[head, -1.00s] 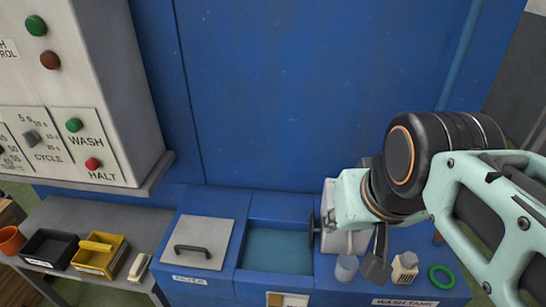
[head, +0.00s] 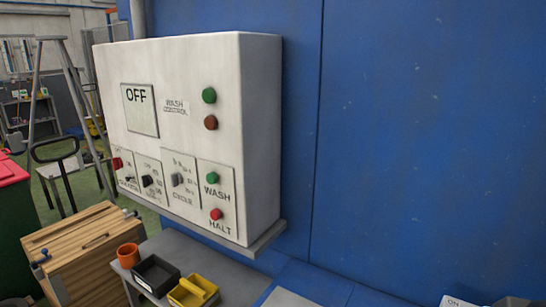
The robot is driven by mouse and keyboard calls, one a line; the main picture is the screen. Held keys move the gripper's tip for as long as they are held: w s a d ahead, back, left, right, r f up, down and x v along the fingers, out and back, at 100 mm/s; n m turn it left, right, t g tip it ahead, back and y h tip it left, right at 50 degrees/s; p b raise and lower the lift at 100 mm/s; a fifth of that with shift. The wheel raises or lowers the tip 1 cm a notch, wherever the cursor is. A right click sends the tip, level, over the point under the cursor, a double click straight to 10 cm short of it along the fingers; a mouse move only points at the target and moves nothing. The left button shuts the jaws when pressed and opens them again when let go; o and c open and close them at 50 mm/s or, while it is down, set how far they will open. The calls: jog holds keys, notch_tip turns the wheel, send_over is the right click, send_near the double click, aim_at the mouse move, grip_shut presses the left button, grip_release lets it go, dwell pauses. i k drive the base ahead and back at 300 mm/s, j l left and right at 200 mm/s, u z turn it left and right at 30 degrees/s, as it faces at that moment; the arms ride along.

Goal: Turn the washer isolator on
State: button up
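The white wash control box (head: 262,140) stands against the blue wall in the head view. Its display plate (head: 139,110) reads OFF. The washer isolator, a red handle (head: 117,163), is at the lower left of the box's front, on a small panel seen at a steep angle. The lettering beside it is too small to read fully, so I cannot tell its position from the handle alone. My gripper is out of view.
Below are a grey bench with an orange cup (head: 129,256), a black bin (head: 156,273) and a yellow bin (head: 190,293).

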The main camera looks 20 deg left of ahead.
aim_at(117, 163)
jog(key=u, duration=1.9)
jog(key=j, duration=0.15)
jog(key=i+j, duration=0.15)
jog(key=j, duration=0.2)
jog(key=i+j+z, duration=0.15)
jog(key=j, duration=0.25)
jog(key=i+j, duration=0.2)
jog(key=j, duration=0.15)
jog(key=i+j+z, duration=0.15)
jog(key=j, duration=0.25)
jog(key=i+j+z, duration=0.3)
jog(key=i+j, duration=0.25)
jog(key=i+z, duration=0.35)
jog(key=i+j+z, duration=0.2)
jog(key=i+z, duration=0.15)
jog(key=i+u, duration=0.35)
